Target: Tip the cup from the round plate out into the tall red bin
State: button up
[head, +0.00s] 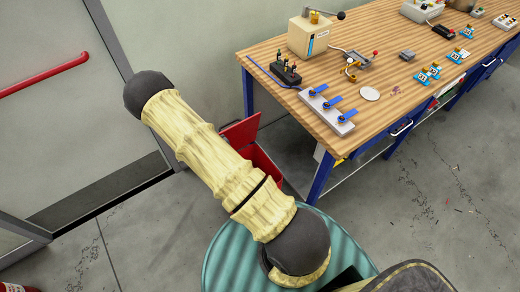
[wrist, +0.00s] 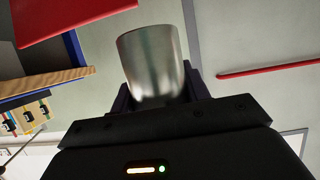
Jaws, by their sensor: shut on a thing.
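My gripper (wrist: 160,94) is shut on a shiny metal cup (wrist: 152,62), with a dark finger on either side of it in the wrist view. That view shows the room upside down. I cannot tell whether anything is in the cup. The tall red bin (head: 266,172) stands on the floor beside the workbench's left end in the head view, with a red flap (head: 240,130) at its top. My arm hides part of it. A red panel (wrist: 75,14) shows at the wrist view's upper left, apart from the cup. The round plate (head: 370,94) is empty on the bench.
The wooden workbench (head: 395,60) has blue legs and carries a beige machine (head: 308,36), a grey strip with blue levers (head: 328,110) and several small parts. A door with a red bar (head: 42,75) is at left. A teal ribbed round thing (head: 222,262) is in front.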

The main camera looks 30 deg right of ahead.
jog(key=s+d+f+m+g+h+b, duration=0.2)
jog(key=d+f+m+g+h+b, duration=0.4)
jog(key=d+f+m+h+b, duration=0.5)
jog(key=d+f+b, duration=0.9)
jog(key=f+b, duration=0.1)
jog(key=b, duration=0.2)
jog(key=shift+s+d+f+m+h, duration=0.15)
jog(key=shift+s+d+m+h, duration=0.15)
jog(key=shift+s, duration=0.1)
